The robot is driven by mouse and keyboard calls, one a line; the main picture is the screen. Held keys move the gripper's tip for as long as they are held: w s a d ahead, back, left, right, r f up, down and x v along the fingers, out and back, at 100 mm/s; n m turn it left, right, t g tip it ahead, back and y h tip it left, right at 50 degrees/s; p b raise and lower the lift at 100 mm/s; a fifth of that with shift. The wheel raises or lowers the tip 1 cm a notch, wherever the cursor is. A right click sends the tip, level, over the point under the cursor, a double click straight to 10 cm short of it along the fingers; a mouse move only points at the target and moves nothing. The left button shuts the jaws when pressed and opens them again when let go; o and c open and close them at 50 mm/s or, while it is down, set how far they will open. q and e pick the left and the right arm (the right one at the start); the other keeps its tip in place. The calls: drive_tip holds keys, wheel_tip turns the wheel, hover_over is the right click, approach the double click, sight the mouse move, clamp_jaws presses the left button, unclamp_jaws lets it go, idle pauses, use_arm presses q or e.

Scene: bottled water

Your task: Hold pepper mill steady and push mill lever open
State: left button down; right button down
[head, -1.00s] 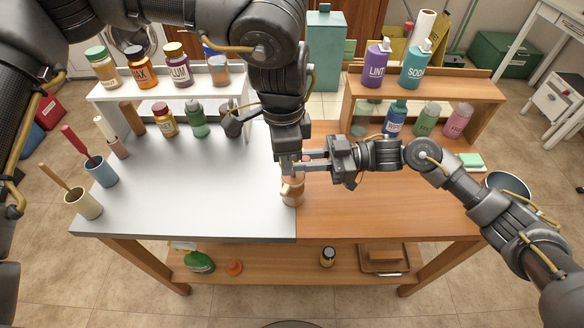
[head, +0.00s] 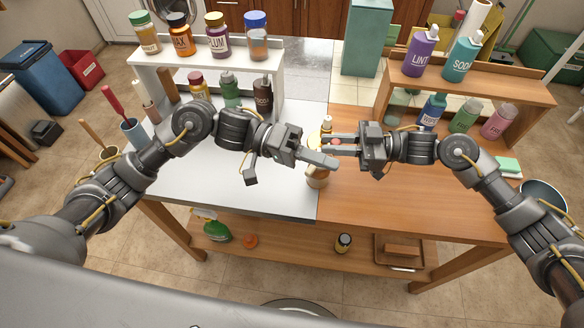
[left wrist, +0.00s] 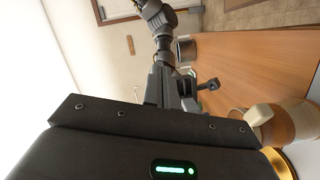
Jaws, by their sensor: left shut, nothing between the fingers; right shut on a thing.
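The pepper mill (head: 316,181) stands on the table near the line between the grey and wooden tops, with its middle largely hidden behind my grippers in the head view. In the left wrist view, a brown body with a pale part (left wrist: 258,115) and a gold rim at the lower right appears to be the mill. My right gripper (head: 328,146) reaches in from the right and is shut on the mill. My left gripper (head: 333,163) is shut and empty, its fingertips just in front of the mill; contact is unclear. The lever cannot be made out clearly.
A white shelf (head: 193,62) with several jars stands at the back left, and a wooden shelf (head: 470,88) with several bottles at the back right. Cups with utensils stand at the left edge. The wooden top (head: 400,200) is clear in front.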

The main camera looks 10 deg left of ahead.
use_arm(q)
drive_tip(key=a+f+n+t, duration=0.3)
drive_tip(key=a, duration=0.3)
drive_tip(key=w+a+f+n+t, duration=0.1)
drive_tip(key=a+f+n+t, duration=0.2)
drive_tip(key=a, duration=0.4)
drive_tip(key=a+f+n+t, duration=0.3)
drive_tip(key=a+n+t, duration=0.1)
drive_tip(key=a+n, duration=0.1)
drive_tip(key=shift+w+a+f, duration=0.1)
drive_tip(key=shift+w+a, duration=0.05)
drive_tip(key=shift+a, duration=0.3)
drive_tip(key=shift+w+a+f, duration=0.1)
drive_tip(key=shift+a, duration=0.35)
drive_tip(key=shift+w+d, duration=0.1)
drive_tip(key=shift+d, duration=0.05)
